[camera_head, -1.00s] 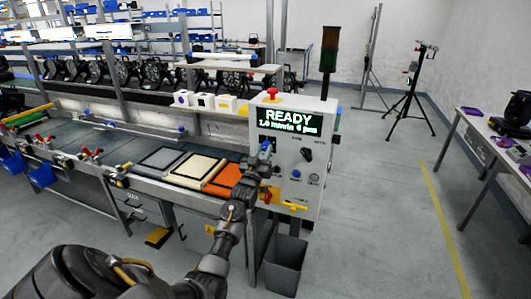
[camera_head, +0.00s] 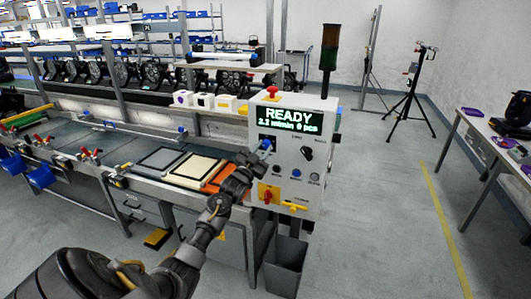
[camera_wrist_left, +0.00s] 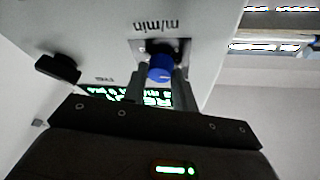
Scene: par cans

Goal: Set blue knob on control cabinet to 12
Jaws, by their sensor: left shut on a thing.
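The control cabinet (camera_head: 318,200) is a light grey box at the middle right, with a display (camera_head: 289,120) reading READY and a smaller line that looks like 2.3 m/min. The blue knob (camera_head: 266,144) sits on its front, below the display's left part. My left gripper (camera_head: 260,153) reaches it from the lower left. In the left wrist view the blue knob (camera_wrist_left: 160,68) lies between the fingertips (camera_wrist_left: 160,78), under the m/min label. The gripper is shut on it. The knob's scale marks cannot be read. My right gripper is not in view.
The cabinet front also carries a black selector (camera_head: 306,153), a blue button (camera_head: 294,173) and a red-and-yellow switch (camera_head: 268,194). A conveyor (camera_head: 120,160) runs left; a grey bin (camera_head: 286,268) stands below.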

